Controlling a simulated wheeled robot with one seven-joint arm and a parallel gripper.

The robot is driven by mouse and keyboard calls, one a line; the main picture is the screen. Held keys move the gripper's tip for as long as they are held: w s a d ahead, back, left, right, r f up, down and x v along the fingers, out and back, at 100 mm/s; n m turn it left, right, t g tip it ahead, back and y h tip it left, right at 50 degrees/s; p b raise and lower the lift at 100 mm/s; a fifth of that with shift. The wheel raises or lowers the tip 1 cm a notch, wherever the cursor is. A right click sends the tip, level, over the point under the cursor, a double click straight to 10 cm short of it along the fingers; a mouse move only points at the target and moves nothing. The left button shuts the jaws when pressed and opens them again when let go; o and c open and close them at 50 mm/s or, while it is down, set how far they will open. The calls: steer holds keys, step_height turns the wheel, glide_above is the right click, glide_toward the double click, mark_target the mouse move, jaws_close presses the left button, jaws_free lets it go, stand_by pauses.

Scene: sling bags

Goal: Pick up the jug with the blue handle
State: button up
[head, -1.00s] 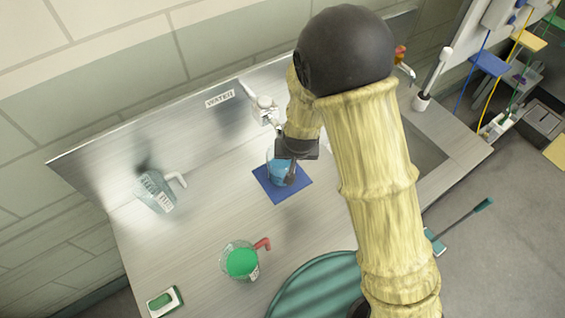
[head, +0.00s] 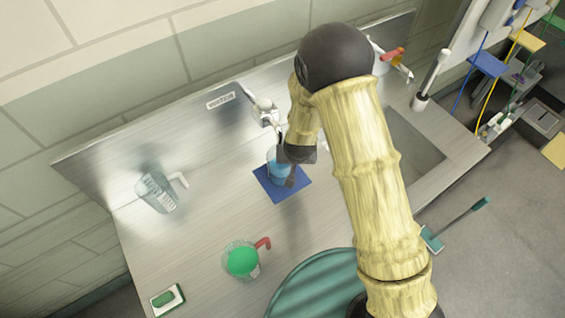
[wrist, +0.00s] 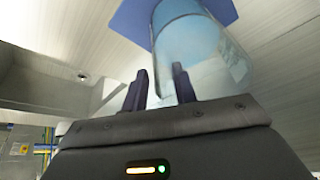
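A clear jug holding blue liquid (head: 275,164) stands on a blue mat (head: 270,192) below the tap. My gripper (head: 291,180) is beside its right side and covers part of it. The jug also shows in the wrist view (wrist: 195,42), just beyond my fingertips. My gripper (wrist: 160,78) is open there, its two dark fingers apart. A pale, see-through part of the jug shows between and behind the fingers. I cannot tell whether they touch it. I cannot clearly make out a blue handle.
A clear jug with a white handle (head: 155,191) stands at left. A red-handled jug with green liquid (head: 240,259) stands nearer the front. The tap (head: 264,110) is close behind the blue-liquid jug. A sponge on a white dish (head: 167,300) lies front left; a sink (head: 415,150) is right.

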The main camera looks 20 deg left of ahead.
jaws_close()
stand_by(1.5)
